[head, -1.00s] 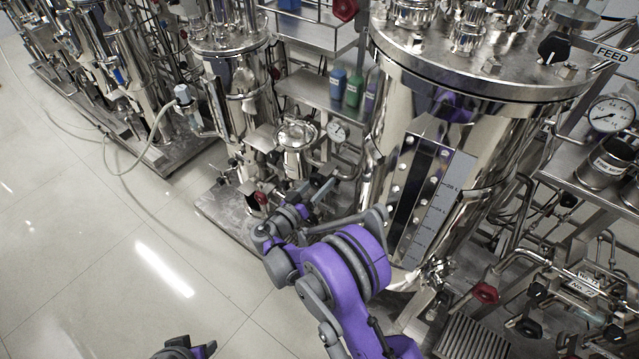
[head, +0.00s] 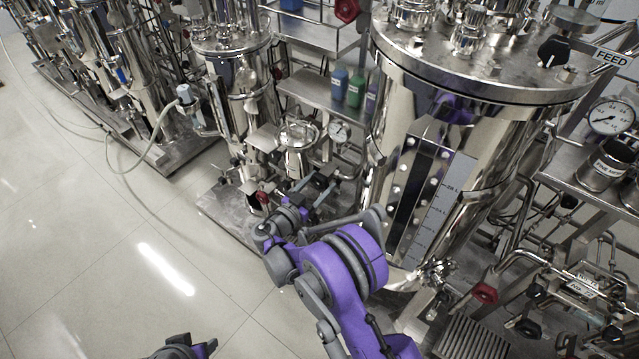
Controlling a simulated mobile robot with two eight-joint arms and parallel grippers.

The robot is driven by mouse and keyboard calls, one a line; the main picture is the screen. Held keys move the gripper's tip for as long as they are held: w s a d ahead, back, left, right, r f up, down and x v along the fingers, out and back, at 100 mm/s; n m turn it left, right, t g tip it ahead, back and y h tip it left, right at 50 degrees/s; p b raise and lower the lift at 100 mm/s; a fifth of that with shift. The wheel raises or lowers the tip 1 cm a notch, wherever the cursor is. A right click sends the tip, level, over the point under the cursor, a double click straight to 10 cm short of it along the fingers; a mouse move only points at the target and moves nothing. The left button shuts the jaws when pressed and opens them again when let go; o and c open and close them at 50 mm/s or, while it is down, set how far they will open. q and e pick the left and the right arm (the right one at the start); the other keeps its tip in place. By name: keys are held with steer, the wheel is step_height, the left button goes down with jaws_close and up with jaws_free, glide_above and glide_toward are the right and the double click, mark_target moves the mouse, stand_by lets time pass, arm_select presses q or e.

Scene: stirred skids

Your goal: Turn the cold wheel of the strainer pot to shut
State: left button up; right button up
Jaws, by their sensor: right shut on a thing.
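The strainer pot (head: 299,145) is a small steel vessel with a round lid, standing on a low skid left of the big tank. A red wheel (head: 262,197) shows low at its left. Dark handles and pipework sit below the pot, partly behind my arm. My right gripper (head: 318,190) reaches in below the pot and is shut on a small part there, apparently a valve wheel. The held part is mostly hidden, so its colour and how far it is turned cannot be told. A dark and purple part of my left arm (head: 183,348) shows at the bottom edge; its fingers cannot be made out.
The large steel tank (head: 470,150) stands close on the right of my right arm. A shelf with blue and green bottles (head: 355,91) is behind the pot. A pale hose (head: 135,165) loops over the floor at left. The tiled floor (head: 100,270) in front is clear.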

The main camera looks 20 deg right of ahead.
steer(key=o, duration=1.3)
steer(key=shift+a, duration=0.15)
steer(key=v, duration=1)
steer(key=shift+s+a+p, duration=0.25)
steer(key=shift+p, duration=0.15)
